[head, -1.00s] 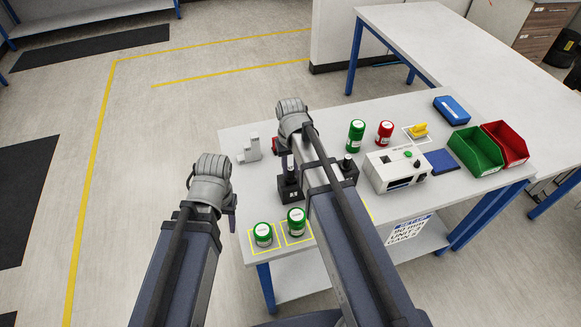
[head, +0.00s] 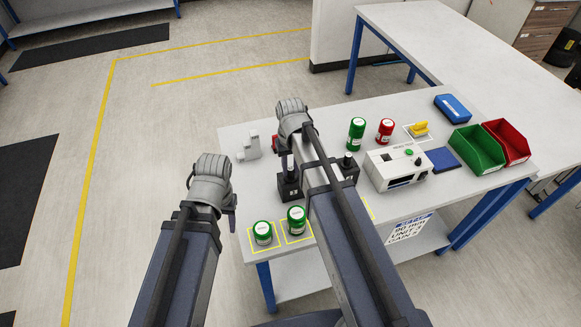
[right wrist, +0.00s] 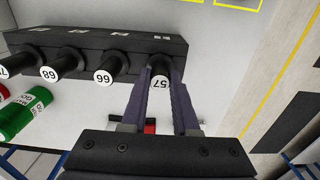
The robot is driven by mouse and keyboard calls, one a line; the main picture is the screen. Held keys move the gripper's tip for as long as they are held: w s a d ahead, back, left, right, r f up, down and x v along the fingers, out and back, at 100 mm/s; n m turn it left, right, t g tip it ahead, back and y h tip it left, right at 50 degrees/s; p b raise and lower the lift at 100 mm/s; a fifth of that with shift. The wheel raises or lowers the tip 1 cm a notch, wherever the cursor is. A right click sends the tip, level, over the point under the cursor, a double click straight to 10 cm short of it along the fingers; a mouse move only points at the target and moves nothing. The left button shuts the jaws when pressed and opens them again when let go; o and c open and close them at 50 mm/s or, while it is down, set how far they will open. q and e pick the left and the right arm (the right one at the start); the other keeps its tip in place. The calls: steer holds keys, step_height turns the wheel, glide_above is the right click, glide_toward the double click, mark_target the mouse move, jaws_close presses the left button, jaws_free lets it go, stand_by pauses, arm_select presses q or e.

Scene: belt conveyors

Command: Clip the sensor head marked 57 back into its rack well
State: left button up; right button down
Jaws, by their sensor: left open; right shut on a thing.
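The sensor head marked 57 (right wrist: 160,84) is a black cylinder with a white end label, shown in the right wrist view. My right gripper (right wrist: 161,73) is shut on it, one finger on each side. The black rack (right wrist: 95,42) lies behind it. The head is at the rack's right end in that view; I cannot tell whether it is fully seated. My left gripper (head: 232,212) is open and empty, off the table's left edge.
Several other labelled heads (right wrist: 103,77) stand in the rack beside 57. Green jars (head: 263,233) stand on yellow-outlined squares at the front edge. A white tester box (head: 397,168), a green bin (head: 475,150) and a red bin (head: 507,143) are to the right. A grey stepped block (head: 249,148) stands left.

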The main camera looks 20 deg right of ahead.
stand_by(0.3)
steer(key=c, duration=0.6)
jaws_free()
step_height(320, 180, up, 8)
steer(key=p, duration=0.7)
steer(key=shift+f+p, duration=0.1)
steer(key=shift+p, duration=0.3)
steer(key=shift+s+f, duration=0.1)
steer(key=shift+f, duration=0.05)
